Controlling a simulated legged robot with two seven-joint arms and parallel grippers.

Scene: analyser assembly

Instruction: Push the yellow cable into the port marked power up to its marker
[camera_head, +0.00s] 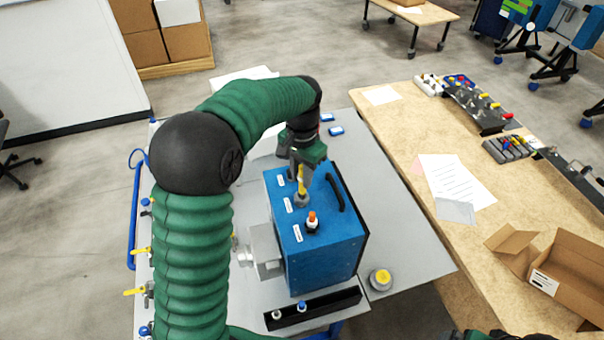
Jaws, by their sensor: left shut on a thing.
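The blue analyser box (326,254) stands on the grey table, with a black handle and a row of small white labels on its top. The label text is too small to read. My left gripper (302,168) is above the box top, shut on the yellow cable (302,184). The cable is upright, its lower end at a grey port (301,200) in the row beside the labels. I cannot tell how deep it sits, and its marker is not clear. An orange-topped connector (312,219) stands in the nearest port. Only a dark bit of my right arm shows at the bottom edge.
A black rack (335,304) with white and blue connectors lies in front of the box. A round yellow-topped piece (380,279) sits to its right. A wooden table (405,150) at right holds papers, tools and an open carton (570,275).

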